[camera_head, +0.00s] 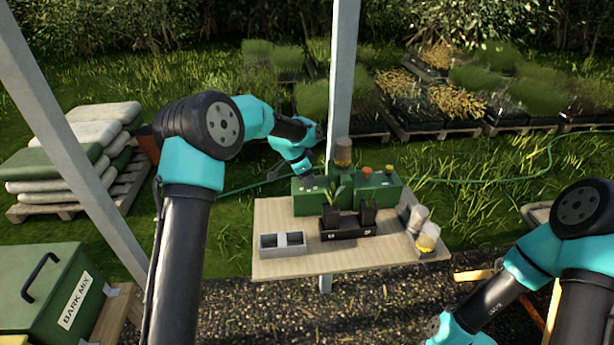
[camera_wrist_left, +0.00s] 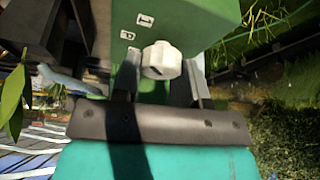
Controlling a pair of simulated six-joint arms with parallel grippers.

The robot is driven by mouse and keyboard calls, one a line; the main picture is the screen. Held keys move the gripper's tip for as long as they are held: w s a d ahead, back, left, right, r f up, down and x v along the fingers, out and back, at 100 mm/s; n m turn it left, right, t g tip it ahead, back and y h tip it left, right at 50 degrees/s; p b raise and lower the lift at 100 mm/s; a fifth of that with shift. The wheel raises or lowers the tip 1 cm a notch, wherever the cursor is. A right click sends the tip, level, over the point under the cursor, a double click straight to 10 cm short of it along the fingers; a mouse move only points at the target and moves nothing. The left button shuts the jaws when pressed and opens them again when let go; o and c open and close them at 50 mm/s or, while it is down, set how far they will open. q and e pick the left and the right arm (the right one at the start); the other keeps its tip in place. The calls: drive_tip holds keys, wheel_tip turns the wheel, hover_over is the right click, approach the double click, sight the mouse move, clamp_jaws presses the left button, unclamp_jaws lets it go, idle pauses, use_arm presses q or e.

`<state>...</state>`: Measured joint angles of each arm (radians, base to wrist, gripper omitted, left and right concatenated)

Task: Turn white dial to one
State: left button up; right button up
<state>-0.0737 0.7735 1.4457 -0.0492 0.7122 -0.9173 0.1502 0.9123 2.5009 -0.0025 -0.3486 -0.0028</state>
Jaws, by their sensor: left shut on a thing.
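A green control box (camera_head: 386,195) stands at the back of the wooden table, and its green face (camera_wrist_left: 185,20) fills the top of the left wrist view. The white dial (camera_wrist_left: 161,61) sticks out of that face, with a dark mark on its lower front. Two small white labels are on the face; one reads 1 (camera_wrist_left: 145,20), and the other (camera_wrist_left: 127,35) is too small to read surely. My left gripper (camera_head: 308,180) is at the box's left end, with its fingers (camera_wrist_left: 162,76) shut on the white dial. In the head view the dial cannot be made out.
On the table (camera_head: 345,260) are a grey two-cell tray (camera_head: 282,243), a black tray with potted seedlings (camera_head: 346,227) and a grey holder with bottles (camera_head: 425,240). A metal post (camera_head: 343,80) rises close by my left arm. The table's front is clear.

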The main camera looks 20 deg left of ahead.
use_arm(q)
drive_tip(key=o, duration=0.9)
drive_tip(key=v, duration=1.7)
drive_tip(key=shift+r, duration=0.25)
